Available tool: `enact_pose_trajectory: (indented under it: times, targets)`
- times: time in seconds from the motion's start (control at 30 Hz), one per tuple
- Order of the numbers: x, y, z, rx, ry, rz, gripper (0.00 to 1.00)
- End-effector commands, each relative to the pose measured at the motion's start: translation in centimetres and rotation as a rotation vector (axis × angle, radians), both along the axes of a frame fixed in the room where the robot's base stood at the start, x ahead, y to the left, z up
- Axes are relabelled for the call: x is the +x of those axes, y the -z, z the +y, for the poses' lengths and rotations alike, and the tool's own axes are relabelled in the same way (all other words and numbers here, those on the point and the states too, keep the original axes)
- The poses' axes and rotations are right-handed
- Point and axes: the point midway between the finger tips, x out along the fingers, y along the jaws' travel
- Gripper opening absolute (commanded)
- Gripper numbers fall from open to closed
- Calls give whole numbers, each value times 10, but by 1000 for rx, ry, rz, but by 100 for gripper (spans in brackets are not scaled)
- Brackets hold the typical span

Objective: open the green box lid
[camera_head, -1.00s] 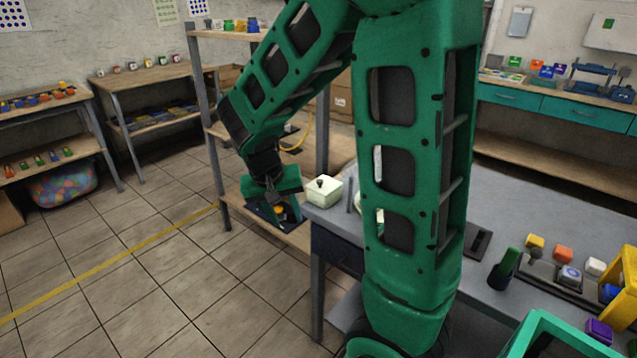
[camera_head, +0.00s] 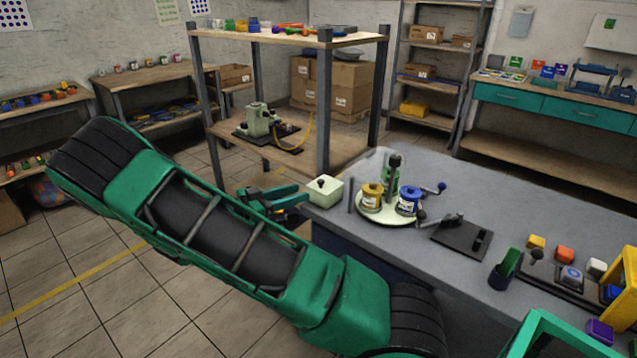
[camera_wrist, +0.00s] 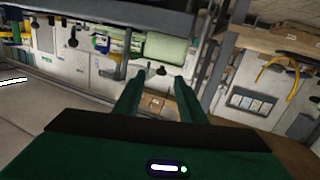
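The pale green box (camera_head: 323,194) stands at the left corner of the grey table. Its lid has a black knob on top and sits on the box. In the wrist view the box (camera_wrist: 166,48) shows upside down, its knob hanging between and beyond the fingertips. My gripper (camera_head: 303,194) is just left of the box, roughly level with it, pointing toward it. In the wrist view its two green fingers (camera_wrist: 157,80) are apart with nothing held between them. Whether a finger touches the box cannot be told.
A round pale plate (camera_head: 372,211) with yellow and blue pots stands right of the box, beside a thin upright post (camera_head: 350,194). A wooden shelf rack (camera_head: 290,150) with metal posts stands behind. The table (camera_head: 500,220) has clear room at its back right.

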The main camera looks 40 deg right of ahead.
Motion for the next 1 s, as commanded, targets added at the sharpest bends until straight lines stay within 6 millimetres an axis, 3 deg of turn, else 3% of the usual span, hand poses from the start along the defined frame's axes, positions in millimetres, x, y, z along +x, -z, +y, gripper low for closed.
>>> enact_pose_trajectory:
  times: [0.27, 0.7, 1.0]
  targets:
    - [5, -7, 1, -94, -12, -63, 37]
    - [-4, -6, -69, -90, -9, -61, 37]
    - [-7, -6, -97, -90, -12, -60, 37]
